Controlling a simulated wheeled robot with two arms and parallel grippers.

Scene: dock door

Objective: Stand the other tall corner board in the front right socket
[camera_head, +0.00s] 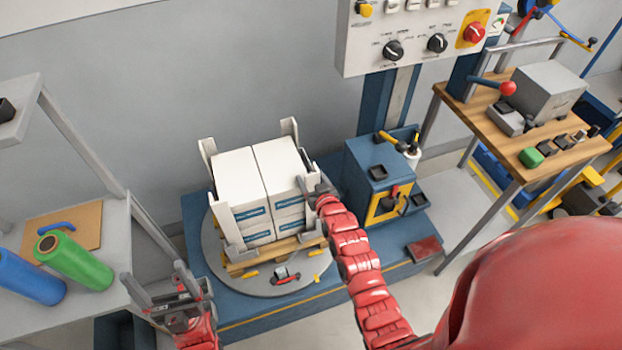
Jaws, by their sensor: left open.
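A stack of white cartons with blue labels (240,178) stands on a wooden pallet (270,256) on the round grey turntable (222,262). A pale corner board (222,222) stands upright at the front left corner. Other pale boards show at the back left (207,150) and back right (290,130). My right gripper (308,186) is at the front right edge of the stack, by a pale upright piece. Its fingers are too small to read, and the front right socket is largely hidden by my arm. My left gripper (160,288) is open and empty, left of the turntable.
A grey table (100,270) at left holds a green roll (75,262) and a blue roll (28,277). A blue machine box (372,165) stands right of the turntable. A control panel (410,45) hangs above. A wooden workbench (560,150) is at right.

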